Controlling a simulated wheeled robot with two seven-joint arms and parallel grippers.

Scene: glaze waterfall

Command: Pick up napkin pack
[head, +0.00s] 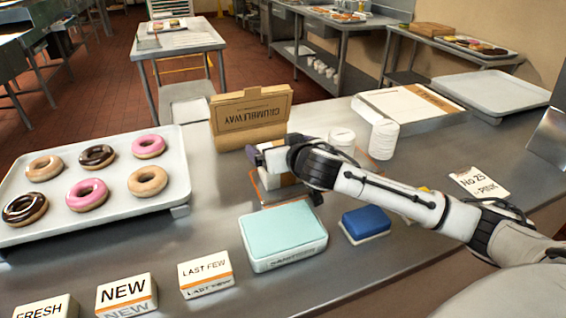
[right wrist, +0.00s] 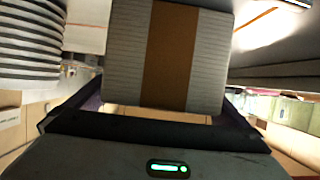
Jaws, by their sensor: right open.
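The napkin pack is a pale, layered block with a brown band, and it fills the upper middle of the right wrist view (right wrist: 170,55). In the head view its white and orange edge (head: 274,189) shows partly under my right gripper, which hides most of it. My right gripper (head: 286,174) is open, with one dark finger on each side of the pack. It also shows in the right wrist view (right wrist: 155,122), with the pack between its fingers. I cannot tell whether the fingers touch it. My left gripper is not in view.
A kraft box (head: 251,117) stands just behind the gripper. White cup stacks (head: 383,139) stand to its right. A teal sanitizer box (head: 283,237) and a blue sponge (head: 366,222) lie in front. A donut tray (head: 110,177) is at left.

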